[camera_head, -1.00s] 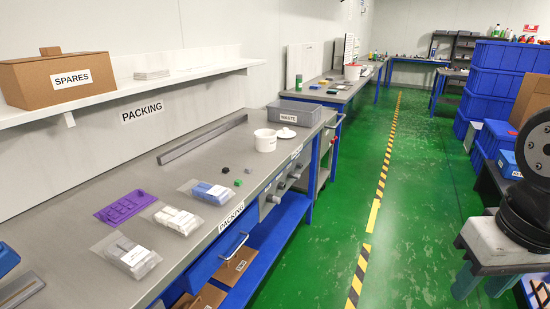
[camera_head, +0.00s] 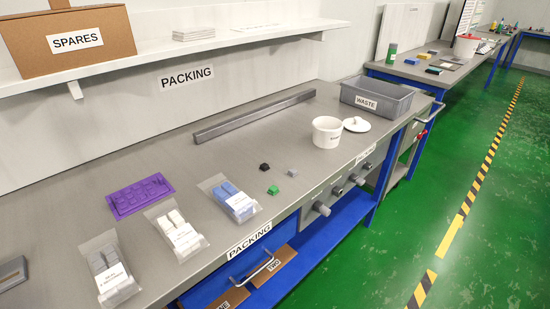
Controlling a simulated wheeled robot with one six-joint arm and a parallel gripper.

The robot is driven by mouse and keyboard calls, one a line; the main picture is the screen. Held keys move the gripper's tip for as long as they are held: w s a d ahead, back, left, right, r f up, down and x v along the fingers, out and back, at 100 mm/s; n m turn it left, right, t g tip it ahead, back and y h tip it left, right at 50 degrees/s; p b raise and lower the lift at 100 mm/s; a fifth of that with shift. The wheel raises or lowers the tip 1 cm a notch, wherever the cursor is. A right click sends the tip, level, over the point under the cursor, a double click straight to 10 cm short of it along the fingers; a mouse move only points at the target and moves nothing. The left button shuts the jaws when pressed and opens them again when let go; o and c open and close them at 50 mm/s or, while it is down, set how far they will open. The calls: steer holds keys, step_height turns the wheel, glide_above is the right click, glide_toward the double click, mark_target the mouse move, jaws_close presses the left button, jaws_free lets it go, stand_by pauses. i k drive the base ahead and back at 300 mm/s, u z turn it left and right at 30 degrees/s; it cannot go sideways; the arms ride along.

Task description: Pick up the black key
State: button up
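The black key (camera_head: 265,167) is a small dark block lying on the grey packing bench (camera_head: 225,150). A green key (camera_head: 273,190) lies just in front of it, and a small grey key (camera_head: 292,172) lies to its right. The three stand apart from one another with bare bench around them. My gripper is not in view.
A purple tray (camera_head: 139,196) and several bagged packs, one blue (camera_head: 230,198), lie left of the keys. A white pot (camera_head: 326,132), its lid (camera_head: 357,125) and a grey WASTE bin (camera_head: 376,98) stand to the right. A metal bar (camera_head: 255,115) lies behind.

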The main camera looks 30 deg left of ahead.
mark_target(264, 167)
steer(key=u, duration=0.25)
steer(key=i, duration=0.7)
steer(key=u, duration=1.05)
steer(key=i, duration=0.55)
steer(key=u, duration=0.45)
